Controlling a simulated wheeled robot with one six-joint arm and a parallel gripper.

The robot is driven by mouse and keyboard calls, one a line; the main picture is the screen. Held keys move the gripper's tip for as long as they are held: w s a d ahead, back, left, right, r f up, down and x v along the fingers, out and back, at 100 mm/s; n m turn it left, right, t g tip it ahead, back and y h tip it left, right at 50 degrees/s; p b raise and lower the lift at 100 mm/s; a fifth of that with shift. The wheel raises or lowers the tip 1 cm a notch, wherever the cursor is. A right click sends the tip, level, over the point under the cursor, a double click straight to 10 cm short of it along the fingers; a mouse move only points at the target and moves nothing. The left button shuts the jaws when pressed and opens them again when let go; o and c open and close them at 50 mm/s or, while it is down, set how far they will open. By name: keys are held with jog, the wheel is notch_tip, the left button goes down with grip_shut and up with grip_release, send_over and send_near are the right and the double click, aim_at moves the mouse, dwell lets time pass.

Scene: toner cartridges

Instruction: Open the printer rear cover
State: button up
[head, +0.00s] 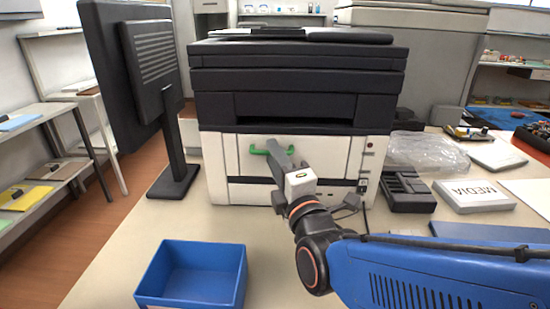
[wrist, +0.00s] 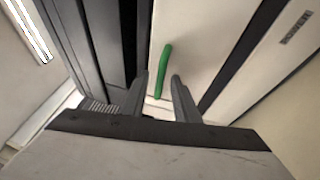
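The printer (head: 295,80) stands on the table with a dark upper body and a white lower face. The rear cover (head: 335,150) is a pale panel on that face and looks closed. A green handle (head: 258,151) sits on the cover, partly hidden behind my gripper (head: 280,150). In the wrist view, the green handle (wrist: 163,70) runs lengthwise on the pale cover (wrist: 187,50). My gripper (wrist: 160,82) is open there, with one finger on each side of the handle in the picture. No finger visibly touches it; the depth between them is hard to tell.
An open blue bin (head: 192,275) stands on the table in front of the printer. A monitor (head: 150,85) stands at the left.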

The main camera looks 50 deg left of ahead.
jog(key=shift+c, duration=0.7)
grip_shut()
jog(key=shift+s+d+f, duration=0.55)
jog(key=shift+d+f, duration=0.15)
jog(key=shift+f, duration=0.8)
jog(key=shift+s+d+f, duration=0.4)
jog(key=shift+d+f, duration=0.2)
jog(key=shift+f, duration=0.75)
jog(key=shift+s+d+f, duration=0.45)
jog(key=shift+d+f, duration=0.15)
jog(key=shift+f, duration=0.8)
